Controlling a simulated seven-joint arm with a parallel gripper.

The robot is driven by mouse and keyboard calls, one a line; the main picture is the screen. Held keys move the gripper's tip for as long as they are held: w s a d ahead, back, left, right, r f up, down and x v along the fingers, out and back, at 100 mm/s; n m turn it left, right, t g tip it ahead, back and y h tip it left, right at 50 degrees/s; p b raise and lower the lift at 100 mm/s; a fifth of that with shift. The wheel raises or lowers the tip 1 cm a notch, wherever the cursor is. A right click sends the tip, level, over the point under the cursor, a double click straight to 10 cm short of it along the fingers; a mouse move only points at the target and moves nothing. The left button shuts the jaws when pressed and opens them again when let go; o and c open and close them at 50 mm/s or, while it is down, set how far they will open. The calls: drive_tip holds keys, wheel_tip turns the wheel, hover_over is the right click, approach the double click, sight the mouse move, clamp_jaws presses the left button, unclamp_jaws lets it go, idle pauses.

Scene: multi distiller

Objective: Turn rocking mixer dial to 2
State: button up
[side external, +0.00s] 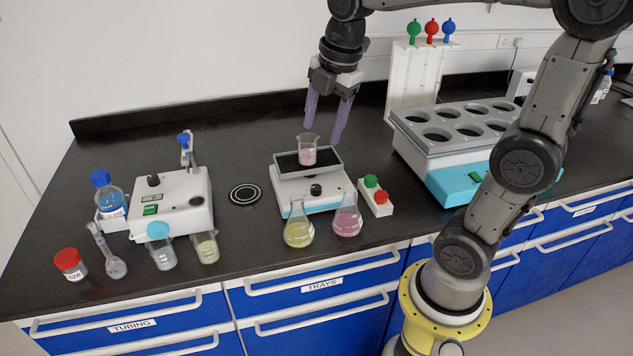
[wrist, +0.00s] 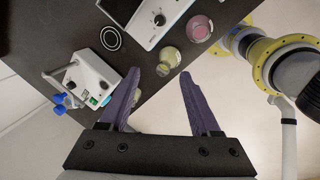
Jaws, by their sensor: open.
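The rocking mixer (side external: 318,199) is a white and pale-blue unit in the middle of the bench. A tilted black-topped tray (side external: 325,168) sits on it and bears a small beaker of pink liquid (side external: 308,154). The mixer's black dial (side external: 316,189) is on its front face and also shows in the wrist view (wrist: 160,19). The number it points to is too small to read. In the wrist view the fingers (wrist: 160,73) are spread wide.
Yellow (side external: 298,233) and pink (side external: 346,221) flasks stand in front of the mixer. A box with green and red buttons (side external: 376,195) is to its right, beside a large grey multi-well unit (side external: 455,135). A white stirrer device (side external: 170,200) and glassware stand at the left.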

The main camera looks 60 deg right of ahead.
drive_tip(key=g, duration=0.2)
hover_over(316, 187)
wheel_tip(316, 187, down, 5)
drive_tip(key=shift+m, duration=0.3)
wheel_tip(316, 187, down, 15)
drive_tip(key=shift+r, duration=0.2)
drive_tip(key=shift+d, duration=0.1)
clamp_jaws()
